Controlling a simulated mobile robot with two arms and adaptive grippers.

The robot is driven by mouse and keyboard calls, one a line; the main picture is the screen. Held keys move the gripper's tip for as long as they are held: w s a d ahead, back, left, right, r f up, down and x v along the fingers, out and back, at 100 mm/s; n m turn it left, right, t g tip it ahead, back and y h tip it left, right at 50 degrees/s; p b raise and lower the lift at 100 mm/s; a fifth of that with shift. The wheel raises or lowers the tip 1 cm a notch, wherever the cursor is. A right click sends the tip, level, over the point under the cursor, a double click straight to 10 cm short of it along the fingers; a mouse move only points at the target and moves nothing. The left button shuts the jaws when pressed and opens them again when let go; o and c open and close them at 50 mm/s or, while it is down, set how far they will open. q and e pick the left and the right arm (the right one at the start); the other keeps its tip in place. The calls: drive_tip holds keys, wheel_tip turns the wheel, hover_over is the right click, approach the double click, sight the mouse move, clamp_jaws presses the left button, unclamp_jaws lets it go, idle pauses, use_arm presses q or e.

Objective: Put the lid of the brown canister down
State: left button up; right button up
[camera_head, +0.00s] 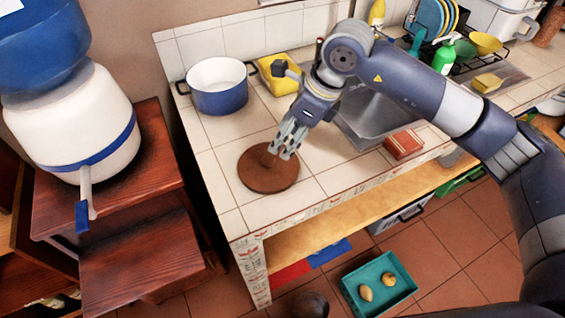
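A round, flat brown lid (268,179) with a small knob appears to lie flat on the white tiled counter, near its front left part. Whether it rests on the tiles or hangs just above them is hard to tell. My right gripper (277,149) comes down from the upper right, with its fingertips at the knob. Whether the fingers are closed on the knob cannot be made out. No brown canister can be clearly identified. My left gripper is not in view.
A blue pot (219,96) and a yellow container (277,84) stand behind the lid. A sink (372,120) and a reddish box (403,144) are to the right. Bare tiles surround the lid. A teal tray (352,294) is below, and a water dispenser (75,125) stands left.

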sight(268, 159)
drive_tip(key=p+x, duration=0.1)
drive_tip(key=x, duration=0.4)
drive_tip(key=shift+a+f, duration=0.1)
drive_tip(key=p+x, duration=0.1)
drive_tip(key=x, duration=0.1)
drive_tip(key=w+p+x, duration=0.1)
drive_tip(key=x, duration=0.1)
drive_tip(key=shift+a+f+p, duration=0.25)
drive_tip(key=shift+p, duration=0.1)
drive_tip(key=shift+w+f, duration=0.1)
drive_tip(key=shift+f, duration=0.25)
drive_tip(key=c, duration=1.1)
drive_tip(key=shift+o, duration=0.2)
drive_tip(key=shift+r, duration=0.15)
